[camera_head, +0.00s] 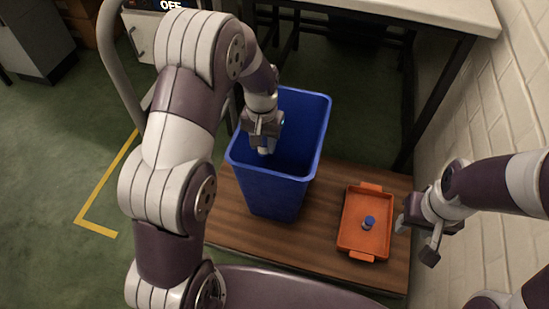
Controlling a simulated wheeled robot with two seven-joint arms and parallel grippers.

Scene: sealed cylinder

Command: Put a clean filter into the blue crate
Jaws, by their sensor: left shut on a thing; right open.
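The blue crate (274,191) is a tall, open-topped bin standing upright on a low brown wooden table. My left gripper (266,146) reaches down into its mouth, pointing downward. It is shut on a small pale thing (265,151), seemingly a filter; its shape is mostly hidden by the fingers, and I cannot tell if it touches the crate. My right gripper (416,236) is open and empty, just right of the orange tray (350,233). The crate's floor is hidden from view.
A small blue-topped cylinder (369,222) stands in the orange tray. The wooden table (323,222) has bare room between crate and tray. A white brick wall (490,110) closes off the right side. A white-topped bench (440,12) stands behind. Yellow tape (98,229) marks the green floor.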

